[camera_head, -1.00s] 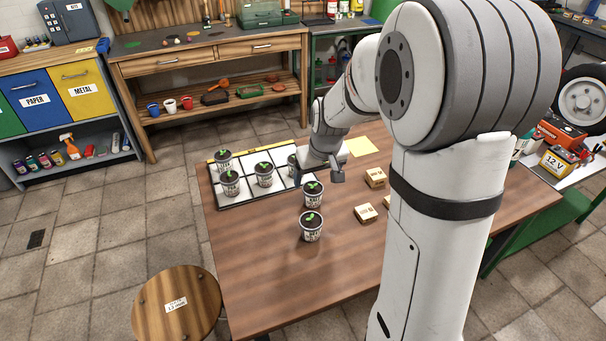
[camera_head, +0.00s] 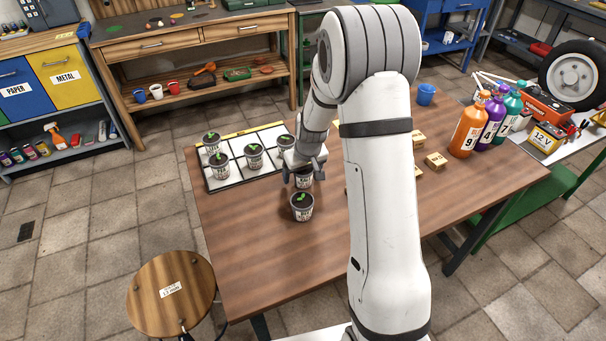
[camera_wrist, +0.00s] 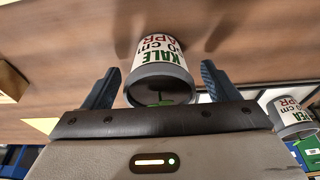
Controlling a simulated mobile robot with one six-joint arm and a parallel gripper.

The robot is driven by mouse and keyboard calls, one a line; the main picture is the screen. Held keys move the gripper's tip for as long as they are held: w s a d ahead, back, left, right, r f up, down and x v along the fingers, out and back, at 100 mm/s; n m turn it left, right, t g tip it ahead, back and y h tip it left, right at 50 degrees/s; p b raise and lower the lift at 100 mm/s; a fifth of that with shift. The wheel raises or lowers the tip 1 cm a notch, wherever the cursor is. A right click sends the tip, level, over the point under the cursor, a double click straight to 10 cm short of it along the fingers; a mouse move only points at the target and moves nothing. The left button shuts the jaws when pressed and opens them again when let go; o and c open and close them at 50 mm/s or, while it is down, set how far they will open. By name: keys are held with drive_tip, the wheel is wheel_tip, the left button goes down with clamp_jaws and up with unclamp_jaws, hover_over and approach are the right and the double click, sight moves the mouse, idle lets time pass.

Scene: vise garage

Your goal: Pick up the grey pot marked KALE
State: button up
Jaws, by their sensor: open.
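The grey pot marked KALE (camera_wrist: 160,60) is between the two open fingers of my gripper (camera_wrist: 161,69) in the wrist view. It looks tipped over there because of the camera's angle, with its dark rim and a green sprout toward the gripper. A gap shows on each side of it.
A white gridded tray (camera_head: 225,182) with several seedling pots lies left of my gripper; one labelled pot (camera_wrist: 292,117) shows in the wrist view. Small boxes (camera_head: 435,161) and bottles (camera_head: 468,130) stand to the right. The table's front is clear.

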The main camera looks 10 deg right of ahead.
drive_tip(key=shift+c, duration=0.2)
drive_tip(key=c, duration=1.1)
